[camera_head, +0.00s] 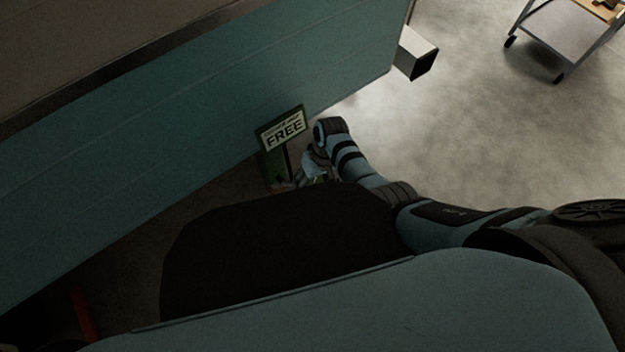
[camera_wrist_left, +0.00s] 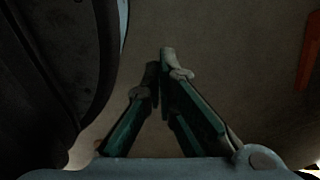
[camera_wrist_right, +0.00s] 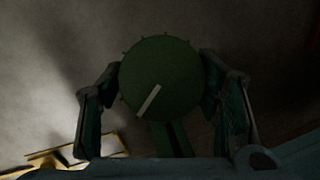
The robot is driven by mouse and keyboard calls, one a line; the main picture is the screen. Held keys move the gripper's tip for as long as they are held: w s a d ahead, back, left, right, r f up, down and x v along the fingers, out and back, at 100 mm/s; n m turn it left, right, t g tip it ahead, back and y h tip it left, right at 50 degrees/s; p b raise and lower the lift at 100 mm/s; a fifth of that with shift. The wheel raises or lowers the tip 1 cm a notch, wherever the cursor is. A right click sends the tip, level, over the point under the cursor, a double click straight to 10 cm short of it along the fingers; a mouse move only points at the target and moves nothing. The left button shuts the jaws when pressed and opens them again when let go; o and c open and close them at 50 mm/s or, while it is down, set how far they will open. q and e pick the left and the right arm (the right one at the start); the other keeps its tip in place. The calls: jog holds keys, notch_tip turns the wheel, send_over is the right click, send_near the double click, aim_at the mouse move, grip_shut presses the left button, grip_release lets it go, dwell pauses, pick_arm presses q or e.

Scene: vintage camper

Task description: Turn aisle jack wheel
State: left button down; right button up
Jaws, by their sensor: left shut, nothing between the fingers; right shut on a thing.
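The jack wheel (camera_wrist_right: 165,75) is a dark green disc with small knobs around its rim and a pale line on its face, pointing to the lower left in the right wrist view. My right gripper (camera_wrist_right: 162,82) is shut on it, one finger at each side of the rim. In the head view my right gripper (camera_head: 314,172) is low beside a green stand with a "FREE" sign (camera_head: 284,130); the wheel is hidden there. My left gripper (camera_wrist_left: 162,75) is shut and empty over bare floor. It is not visible in the head view.
A teal camper wall (camera_head: 200,120) runs along the left, close to the stand. A wheeled cart (camera_head: 565,35) stands at the upper right. Open floor (camera_head: 470,130) lies right. An orange bar (camera_wrist_left: 309,50) is near my left gripper.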

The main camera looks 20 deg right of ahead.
jog(key=m+y+p, duration=0.1)
jog(key=m, duration=0.1)
jog(key=shift+d+m, duration=0.1)
jog(key=shift+m, duration=0.3)
jog(key=shift+m+t+y+p, duration=0.35)
jog(key=shift+m+y, duration=0.45)
jog(key=shift+m, duration=0.4)
pick_arm(q)
jog(key=shift+s+d+r, duration=0.2)
jog(key=shift+d+r, duration=0.2)
jog(key=shift+r, duration=0.15)
jog(key=shift+s+d+r, duration=0.15)
jog(key=shift+d+r, duration=0.25)
jog(key=shift+r, duration=0.1)
pick_arm(e)
jog(key=shift+m+y, duration=0.3)
jog(key=shift+m, duration=0.1)
pick_arm(q)
jog(key=shift+a, duration=0.3)
pick_arm(e)
jog(key=o, duration=1.1)
jog(key=shift+o, duration=0.2)
jog(key=v, duration=1.2)
